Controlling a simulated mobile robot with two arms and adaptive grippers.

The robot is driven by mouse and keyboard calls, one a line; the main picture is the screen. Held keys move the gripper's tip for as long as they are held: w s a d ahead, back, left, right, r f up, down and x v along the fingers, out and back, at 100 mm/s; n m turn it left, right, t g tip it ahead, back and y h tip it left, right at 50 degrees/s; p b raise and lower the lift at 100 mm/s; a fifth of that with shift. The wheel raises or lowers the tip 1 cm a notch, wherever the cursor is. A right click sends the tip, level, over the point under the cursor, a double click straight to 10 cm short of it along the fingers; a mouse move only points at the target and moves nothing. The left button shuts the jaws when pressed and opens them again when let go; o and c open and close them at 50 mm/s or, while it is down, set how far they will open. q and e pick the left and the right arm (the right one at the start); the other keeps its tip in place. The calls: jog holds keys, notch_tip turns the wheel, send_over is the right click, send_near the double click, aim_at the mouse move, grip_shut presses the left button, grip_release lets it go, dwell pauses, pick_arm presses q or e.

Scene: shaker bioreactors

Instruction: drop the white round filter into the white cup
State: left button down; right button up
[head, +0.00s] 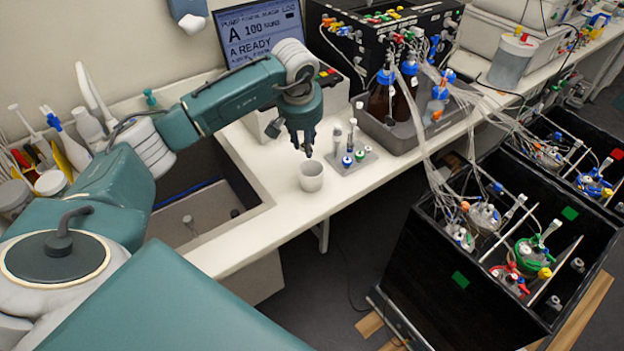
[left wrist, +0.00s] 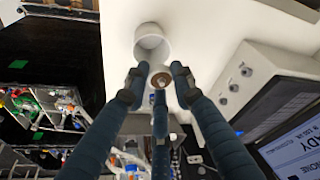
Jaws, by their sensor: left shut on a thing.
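My left gripper (head: 303,147) points down over the white cup (head: 311,181), its fingertips a little above the rim. In the left wrist view, the fingers (left wrist: 159,83) are shut on the small white round filter (left wrist: 160,70), which has a brownish middle. The filter can hardly be made out in the head view. The cup (left wrist: 150,36) stands upright on the white bench, and in the left wrist view its mouth shows just beyond the filter. The cup's bottom inside is mostly hidden. My right gripper is in neither view.
A small rack (head: 352,163) with capped vials stands close to the cup's right. A grey tray (head: 410,137) of bottles is farther right. A sink (head: 195,218) opens to the left. The bench's front edge is near the cup. Black bioreactor boxes (head: 428,265) stand in front.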

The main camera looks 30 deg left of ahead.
pick_arm(q)
notch_tip(320, 180, down, 2)
jog(key=shift+f+b, duration=0.25)
jog(key=shift+b, duration=0.2)
jog(key=shift+f, duration=0.35)
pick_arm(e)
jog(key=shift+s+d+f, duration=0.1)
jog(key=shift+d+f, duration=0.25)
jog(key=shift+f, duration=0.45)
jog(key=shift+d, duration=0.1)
pick_arm(q)
jog(key=c, duration=1.4)
grip_release()
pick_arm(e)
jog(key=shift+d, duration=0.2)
pick_arm(q)
jog(key=shift+r, duration=0.55)
jog(key=v, duration=1.1)
jog(key=shift+s+d, duration=0.1)
jog(key=shift+s, duration=0.05)
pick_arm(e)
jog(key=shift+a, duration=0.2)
pick_arm(q)
jog(key=shift+f, duration=0.1)
